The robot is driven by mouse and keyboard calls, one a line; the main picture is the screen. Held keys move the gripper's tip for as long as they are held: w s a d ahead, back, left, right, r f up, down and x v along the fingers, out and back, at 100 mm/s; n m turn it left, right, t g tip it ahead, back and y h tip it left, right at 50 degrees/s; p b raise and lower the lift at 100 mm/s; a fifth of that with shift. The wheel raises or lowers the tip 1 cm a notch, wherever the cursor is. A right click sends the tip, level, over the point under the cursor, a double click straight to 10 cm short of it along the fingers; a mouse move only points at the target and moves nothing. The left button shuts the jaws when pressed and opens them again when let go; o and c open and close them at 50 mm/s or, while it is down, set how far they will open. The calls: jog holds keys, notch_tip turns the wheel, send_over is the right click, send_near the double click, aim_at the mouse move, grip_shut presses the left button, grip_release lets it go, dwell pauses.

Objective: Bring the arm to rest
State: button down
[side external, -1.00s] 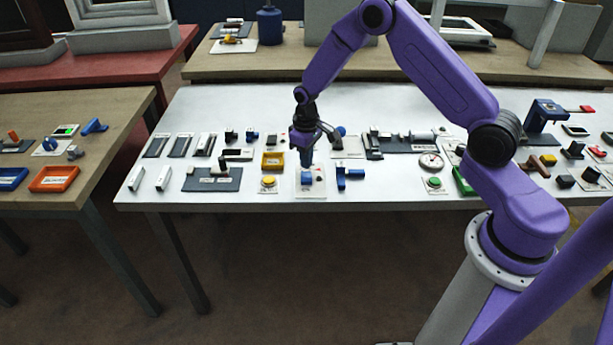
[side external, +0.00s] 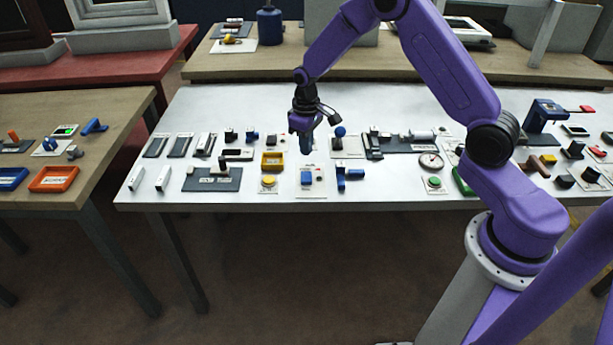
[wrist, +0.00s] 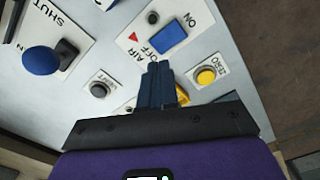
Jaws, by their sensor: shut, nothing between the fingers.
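My gripper (side external: 306,150) hangs pointing down above the white table (side external: 240,110). Its dark blue fingers are shut together with nothing between them, as the wrist view (wrist: 155,70) shows. Just beyond the fingertips in the wrist view is a white plate with a blue rocker switch (wrist: 169,38), lettered ON, OFF and AIR. In the side view this blue switch (side external: 306,177) sits below the fingertips, which appear clear of it. My purple arm is bent, with its elbow high over the right of the table.
Around the gripper are a yellow button (side external: 268,181), a yellow tray (side external: 272,161), a blue handle (side external: 349,175) and a blue ball knob (side external: 340,131). A dark plate with a small fixture (side external: 212,179) lies left. The space above the table's rear left is free.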

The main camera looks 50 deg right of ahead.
jog(key=s+a+r+n, duration=0.2)
jog(key=s+a+r, duration=0.35)
jog(key=s, duration=0.25)
jog(key=s+a+r+n, duration=0.2)
jog(key=s+a+r, duration=0.3)
jog(key=s+r, duration=0.15)
jog(key=s+d+r+n, duration=0.2)
jog(key=s, duration=0.8)
jog(key=s+d+r+n, duration=0.1)
jog(key=s+n, duration=0.2)
jog(key=s, duration=0.8)
jog(key=shift+s+d+r+n, duration=0.3)
jog(key=shift+d+r, duration=0.05)
jog(key=shift+r, duration=0.05)
